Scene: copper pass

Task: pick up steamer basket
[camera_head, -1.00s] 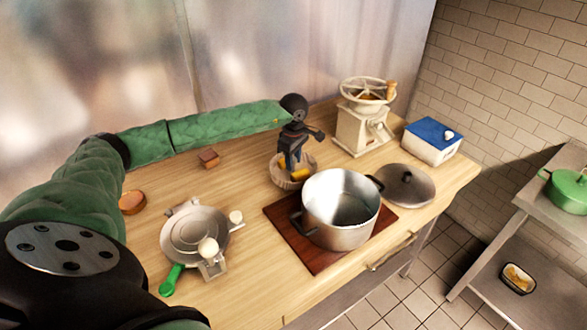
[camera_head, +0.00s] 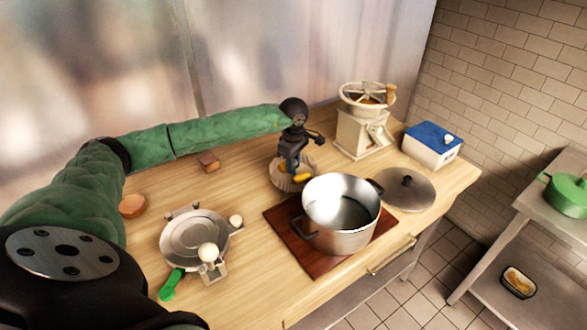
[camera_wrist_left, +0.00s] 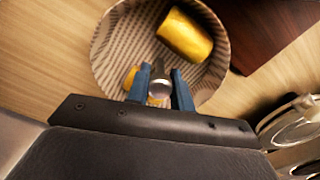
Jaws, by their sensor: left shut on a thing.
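The steamer basket (camera_head: 280,184) is a small round pale basket with a ribbed inside, standing on the wooden counter behind the pot. It holds yellow pieces; one (camera_wrist_left: 185,35) shows clearly in the left wrist view, where the basket (camera_wrist_left: 122,40) fills the upper middle. My left gripper (camera_head: 290,170) points down into the basket. Its blue fingers (camera_wrist_left: 160,90) are shut on a grey round-topped post at the basket's middle. A second yellow piece is partly hidden behind the fingers. The basket appears to rest on the counter. My right gripper is not in view.
A steel pot (camera_head: 340,235) stands on a red-brown board (camera_head: 290,240) close in front of the basket. A lid (camera_head: 415,192), a grinder (camera_head: 358,135) and a blue-topped box (camera_head: 432,148) are to the right. A metal press (camera_head: 190,238) stands at left. Counter between press and basket is clear.

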